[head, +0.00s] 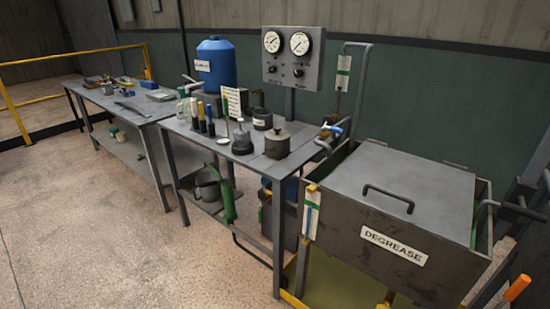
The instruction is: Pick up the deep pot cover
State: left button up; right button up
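A dark round pot (277,149) stands on the right part of the grey workbench (205,138), beside the tank. A flat round cover (277,133) with a small knob sits on top of it. To its left stands a lighter grey lidded pot (241,147) with a knob or fitting on top. Behind them is a small dark cup (263,121) with a white label. I cannot tell for sure which lidded vessel is the deep pot. Neither of my grippers is in view.
A large tank marked DEGREASE (393,246), with a handled grey lid (410,180), stands right of the workbench. A blue drum (216,64), bottles and a gauge panel (294,55) stand behind. Another table (115,98) is at the left. The floor in front is clear.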

aim_at(277, 141)
jog(key=u, duration=0.25)
jog(key=k, duration=0.2)
jog(key=z, duration=1.1)
jog(key=i, duration=0.7)
jog(key=z, duration=0.15)
